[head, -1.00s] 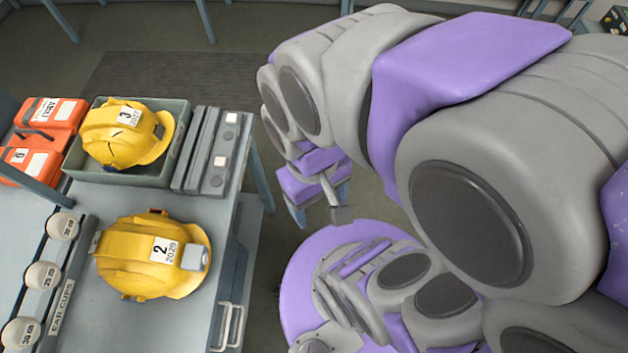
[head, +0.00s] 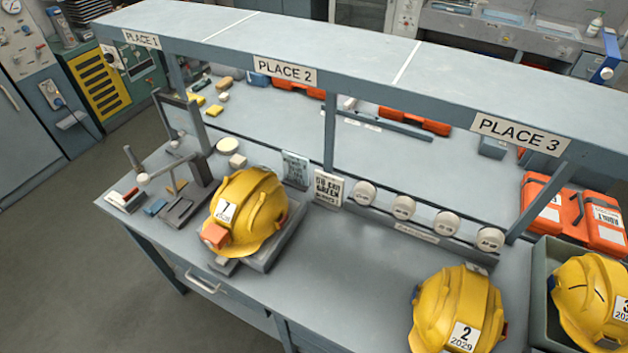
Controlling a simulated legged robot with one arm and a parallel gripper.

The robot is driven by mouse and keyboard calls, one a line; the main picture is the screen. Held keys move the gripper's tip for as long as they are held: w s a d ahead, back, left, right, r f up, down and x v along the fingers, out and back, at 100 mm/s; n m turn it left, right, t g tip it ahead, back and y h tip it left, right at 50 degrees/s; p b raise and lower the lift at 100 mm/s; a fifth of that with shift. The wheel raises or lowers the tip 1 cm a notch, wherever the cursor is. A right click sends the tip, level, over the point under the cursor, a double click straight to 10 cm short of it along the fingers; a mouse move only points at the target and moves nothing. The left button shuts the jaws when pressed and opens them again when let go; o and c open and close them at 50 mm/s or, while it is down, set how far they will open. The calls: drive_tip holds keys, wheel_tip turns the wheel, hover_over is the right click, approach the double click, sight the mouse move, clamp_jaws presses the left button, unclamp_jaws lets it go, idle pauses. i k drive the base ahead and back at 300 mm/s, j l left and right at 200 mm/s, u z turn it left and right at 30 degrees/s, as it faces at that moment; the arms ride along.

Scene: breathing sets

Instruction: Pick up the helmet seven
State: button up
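A yellow helmet (head: 258,208) at the left of the bench in the head view has a white label that appears to read 7, with 2028 below it. An orange block-like fitting (head: 214,236) is on its front. The helmet rests on a low grey stand (head: 268,250), with its underside hidden. My gripper is not in the head view, so its state and its distance from the helmet do not show.
The helmet marked 2 (head: 446,308) sits to the right on the bench (head: 345,275). Helmet 3 (head: 585,285) is in a grey-green tray (head: 541,262). A raised shelf (head: 345,58) spans the bench behind. Small tools lie left. Bench space between helmets 7 and 2 is clear.

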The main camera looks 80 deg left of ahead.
sight(253, 204)
drive_tip(key=k+l+u, duration=0.1)
drive_tip(key=u, duration=3.05)
drive_tip(key=i+j+u, duration=0.2)
drive_tip(key=i+j, duration=0.25)
